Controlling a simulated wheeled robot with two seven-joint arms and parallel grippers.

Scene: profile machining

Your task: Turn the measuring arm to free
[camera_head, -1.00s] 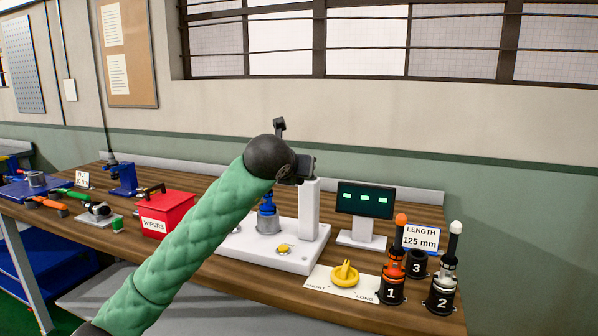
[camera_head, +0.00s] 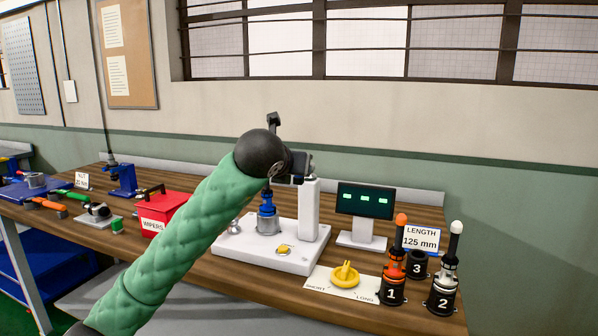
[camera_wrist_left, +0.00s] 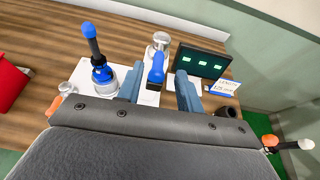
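The measuring station has a white base (camera_head: 262,255) and an upright white column (camera_head: 309,210). A blue handle (camera_wrist_left: 156,68), seemingly on the measuring arm, shows in the left wrist view, with a pale round column top (camera_wrist_left: 161,42) beyond it. My left gripper (camera_wrist_left: 158,90) is open, its two blue-grey fingers on either side of the handle with gaps visible. In the head view my left gripper (camera_head: 300,165) is at the column top and hides most of the measuring arm. A blue-handled tool (camera_head: 267,212) stands upright on the base, left of the column. My right gripper is not in view.
A display (camera_head: 365,201) stands right of the column. A yellow knob (camera_head: 345,275) sits on a plate marked SHORT and LONG. Holders 1 (camera_head: 391,291), 2 (camera_head: 442,300) and 3 (camera_head: 416,265) stand at the right. A red wipers box (camera_head: 163,212) is at the left.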

